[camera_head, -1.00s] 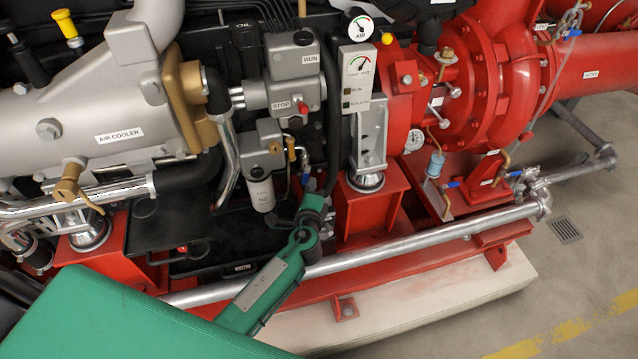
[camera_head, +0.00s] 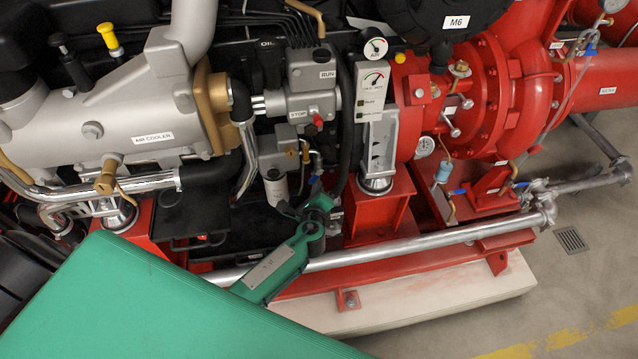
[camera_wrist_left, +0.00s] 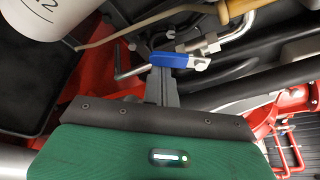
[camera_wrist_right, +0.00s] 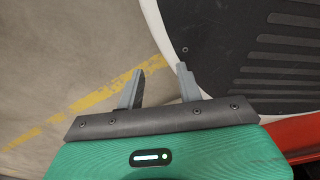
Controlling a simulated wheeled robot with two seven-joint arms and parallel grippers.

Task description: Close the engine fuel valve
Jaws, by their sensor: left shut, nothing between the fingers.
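A valve with a blue lever handle (camera_wrist_left: 168,59) shows in the left wrist view, on small metal pipe fittings beside a white cylinder (camera_wrist_left: 45,14). I take it for the engine fuel valve. My left gripper (camera_wrist_left: 163,72) is shut, with nothing between its fingers. Its fingertips are right at the blue handle's near side; I cannot tell if they touch. In the head view my left gripper (camera_head: 318,203) reaches in below the STOP unit and mostly hides the valve. My right gripper (camera_wrist_right: 160,69) is open and empty over the floor, away from the engine.
A silver pipe (camera_head: 420,243) runs along the red base frame (camera_head: 350,299) under my left arm. The white filter (camera_head: 277,188) and a black hose (camera_head: 344,130) are close to the left gripper. A brass-coloured fitting (camera_wrist_left: 235,8) is near the blue handle.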

